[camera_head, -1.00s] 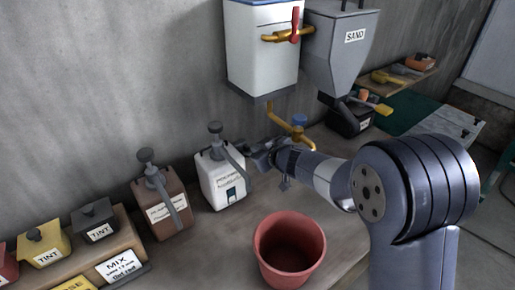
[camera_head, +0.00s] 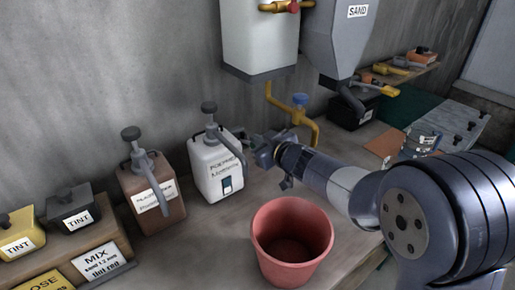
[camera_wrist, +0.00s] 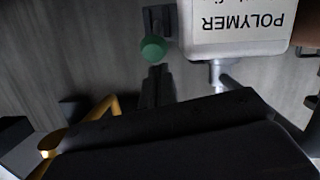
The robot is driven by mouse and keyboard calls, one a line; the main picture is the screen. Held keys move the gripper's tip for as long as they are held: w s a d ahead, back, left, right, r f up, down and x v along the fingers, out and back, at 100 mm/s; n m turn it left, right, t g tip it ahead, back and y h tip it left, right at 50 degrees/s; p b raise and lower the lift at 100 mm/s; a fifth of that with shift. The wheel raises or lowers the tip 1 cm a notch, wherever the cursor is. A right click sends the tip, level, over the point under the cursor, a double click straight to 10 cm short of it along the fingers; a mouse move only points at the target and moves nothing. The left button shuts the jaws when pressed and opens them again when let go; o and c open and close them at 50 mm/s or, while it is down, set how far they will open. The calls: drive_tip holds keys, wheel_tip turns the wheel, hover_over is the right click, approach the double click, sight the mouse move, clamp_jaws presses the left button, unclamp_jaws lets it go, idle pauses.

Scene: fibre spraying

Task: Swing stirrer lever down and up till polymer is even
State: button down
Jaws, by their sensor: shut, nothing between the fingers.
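The white polymer container (camera_head: 207,180) stands on the bench against the wall, with a grey pump head on top. Its label is upside down in the wrist view (camera_wrist: 240,22). A green knob (camera_wrist: 152,48) on a dark bracket sits beside the container in the wrist view; I take it as the stirrer lever's end. My gripper (camera_head: 258,150) is at the container's right side. In the wrist view its dark fingers (camera_wrist: 157,84) are together and empty, with tips close to the knob; I cannot tell if they touch. The polymer inside is hidden.
A red bucket (camera_head: 268,240) stands in front of my gripper. A brown pump container (camera_head: 150,190) is to the left. A yellow pipe with a blue-handled tap (camera_head: 300,102) rises behind my arm. A white tank (camera_head: 258,45) and grey sand hopper (camera_head: 345,50) hang above.

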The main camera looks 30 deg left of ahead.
drive_tip(key=b, duration=0.1)
drive_tip(key=f+b, duration=0.1)
drive_tip(key=d+f+b, duration=0.1)
drive_tip(key=shift+s+f+y, duration=0.15)
drive_tip(key=shift+s+y, duration=0.1)
drive_tip(key=shift+y, duration=0.05)
